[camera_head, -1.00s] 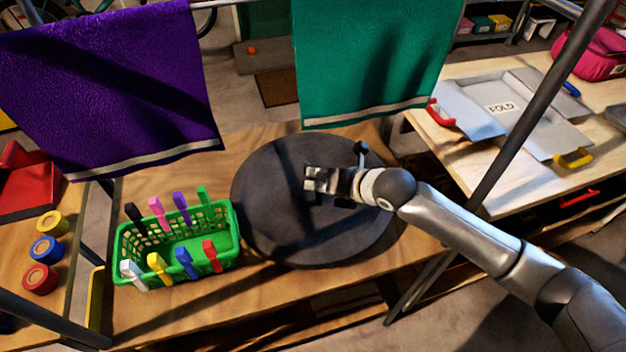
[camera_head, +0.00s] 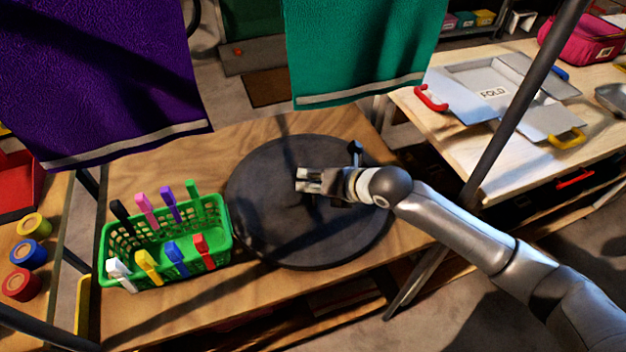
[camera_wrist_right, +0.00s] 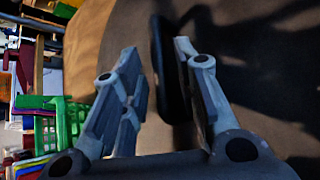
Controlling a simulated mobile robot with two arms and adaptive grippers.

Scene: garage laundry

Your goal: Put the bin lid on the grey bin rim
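A large round dark grey lid (camera_head: 270,230) lies over the wooden table, right of the green basket. My right gripper (camera_head: 308,181) is above the lid's middle, pointing left in the head view. In the right wrist view its two fingers (camera_wrist_right: 156,48) are apart, with a dark narrow bar between them, nearer the right finger. I cannot tell whether that bar is the lid's handle or its edge, or whether a finger touches it. The gripper and forearm hide part of the lid. I cannot make out a grey bin rim. My left gripper is not in view.
A green basket (camera_head: 160,275) with coloured clips stands left of the lid. Purple (camera_head: 100,80) and teal (camera_head: 360,45) towels hang behind. A dark pole (camera_head: 510,110) slants at right, before a table with a folding board (camera_head: 480,75).

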